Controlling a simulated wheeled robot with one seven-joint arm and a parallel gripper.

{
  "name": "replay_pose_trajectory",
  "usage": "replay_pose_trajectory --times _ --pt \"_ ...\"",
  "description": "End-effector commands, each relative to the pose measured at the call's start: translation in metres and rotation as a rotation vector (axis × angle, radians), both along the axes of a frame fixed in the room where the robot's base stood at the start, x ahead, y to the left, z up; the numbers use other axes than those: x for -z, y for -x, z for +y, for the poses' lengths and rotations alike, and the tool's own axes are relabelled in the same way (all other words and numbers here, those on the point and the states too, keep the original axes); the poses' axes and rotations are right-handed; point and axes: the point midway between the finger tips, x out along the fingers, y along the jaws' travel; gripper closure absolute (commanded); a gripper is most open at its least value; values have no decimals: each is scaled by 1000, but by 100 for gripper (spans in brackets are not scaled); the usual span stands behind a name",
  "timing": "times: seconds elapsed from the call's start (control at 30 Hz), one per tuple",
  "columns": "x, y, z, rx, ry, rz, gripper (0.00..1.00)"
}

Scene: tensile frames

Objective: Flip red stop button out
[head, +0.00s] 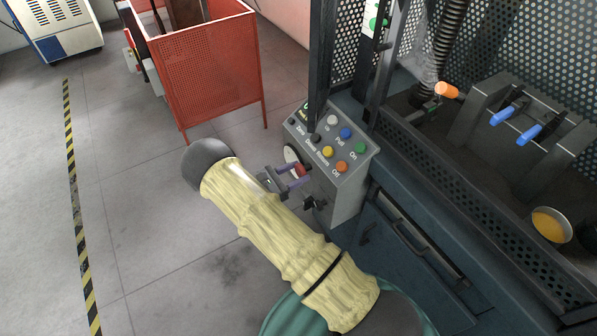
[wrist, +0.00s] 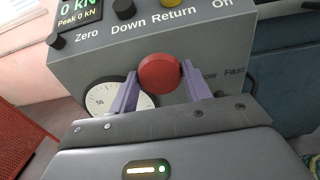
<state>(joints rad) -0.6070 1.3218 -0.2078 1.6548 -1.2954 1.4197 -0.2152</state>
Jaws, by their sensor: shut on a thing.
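The red stop button (wrist: 159,74) is a round red knob on the front of the grey control box (head: 347,185). In the head view the red stop button (head: 301,170) shows small between my fingers. My gripper (wrist: 158,82) has its two purple fingers on either side of the button, shut on it. In the head view my gripper (head: 300,172) reaches the box's front from the left. The button's base and stem are hidden behind its red cap.
A dial (wrist: 103,97) sits left of the button, partly behind a finger. A black knob (head: 313,202) is below on the box's front. Coloured buttons (head: 346,133) line the sloped top. A red mesh bin (head: 205,75) stands behind left; the floor left is open.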

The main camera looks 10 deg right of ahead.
Motion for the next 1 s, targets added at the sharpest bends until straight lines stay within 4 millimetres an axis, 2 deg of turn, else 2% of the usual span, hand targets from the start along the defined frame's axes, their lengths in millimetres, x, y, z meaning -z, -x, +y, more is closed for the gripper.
replay_pose_trajectory --times 0.3,0.33,0.4,0.43,0.77,0.87,1.0 --pt "0 1 6 -5 -2 1 93" --pt "0 1 6 -5 -2 1 46" --pt "0 1 6 -4 -2 1 32" --pt "0 1 5 -3 -2 1 30" --pt "0 2 6 -2 -1 0 30" --pt "0 4 13 -3 -1 0 30" --pt "1 10 33 -5 -2 0 30"
